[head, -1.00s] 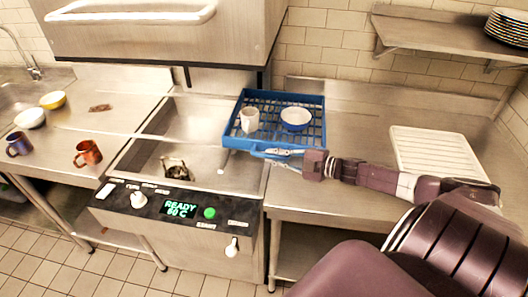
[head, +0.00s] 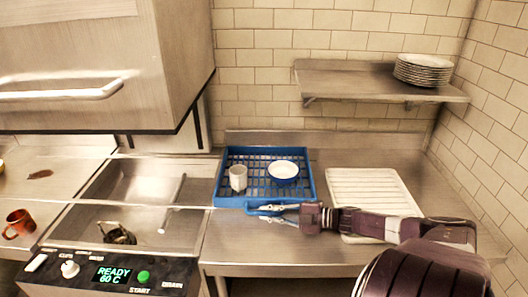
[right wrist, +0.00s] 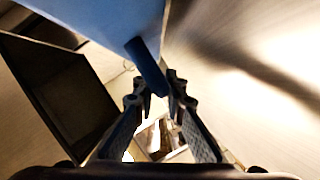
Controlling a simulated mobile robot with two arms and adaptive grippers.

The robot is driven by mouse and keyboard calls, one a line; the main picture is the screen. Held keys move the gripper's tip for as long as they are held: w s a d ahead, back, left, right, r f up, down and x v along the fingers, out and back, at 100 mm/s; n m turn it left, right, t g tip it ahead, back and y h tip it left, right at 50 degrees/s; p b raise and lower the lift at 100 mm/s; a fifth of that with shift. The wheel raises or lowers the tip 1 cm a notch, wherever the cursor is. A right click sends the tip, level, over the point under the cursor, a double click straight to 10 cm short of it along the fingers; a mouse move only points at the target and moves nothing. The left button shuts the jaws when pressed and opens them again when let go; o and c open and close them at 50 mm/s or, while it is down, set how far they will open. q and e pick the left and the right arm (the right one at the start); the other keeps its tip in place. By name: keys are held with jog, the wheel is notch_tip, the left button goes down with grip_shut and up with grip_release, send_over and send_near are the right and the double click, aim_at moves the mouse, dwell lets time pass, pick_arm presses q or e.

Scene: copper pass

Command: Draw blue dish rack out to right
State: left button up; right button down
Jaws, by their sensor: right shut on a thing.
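The blue dish rack (head: 222,178) lies flat on the right-hand steel counter, its left side close to the edge of the dishwasher bay. My right gripper (head: 280,212) is shut on the handle (head: 262,207) at the rack's front side. In the right wrist view, the blue rack (right wrist: 105,18) fills the top, and its bar (right wrist: 147,66) runs down to the fingers (right wrist: 160,92). My left gripper is not in view.
The open dishwasher bay (head: 140,188) is at left under its raised hood (head: 100,50). A ribbed white drying board (head: 368,195) lies to the rack's right, with a narrow counter gap between. Stacked plates (head: 423,70) stand on the wall shelf (head: 345,84).

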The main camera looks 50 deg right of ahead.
jog(key=shift+s+d+f, duration=0.1)
dwell(0.3)
jog(key=c, duration=2)
grip_release()
jog(key=shift+s+d, duration=0.1)
jog(key=shift+s, duration=0.05)
jog(key=shift+o, duration=0.2)
jog(key=v, duration=1.2)
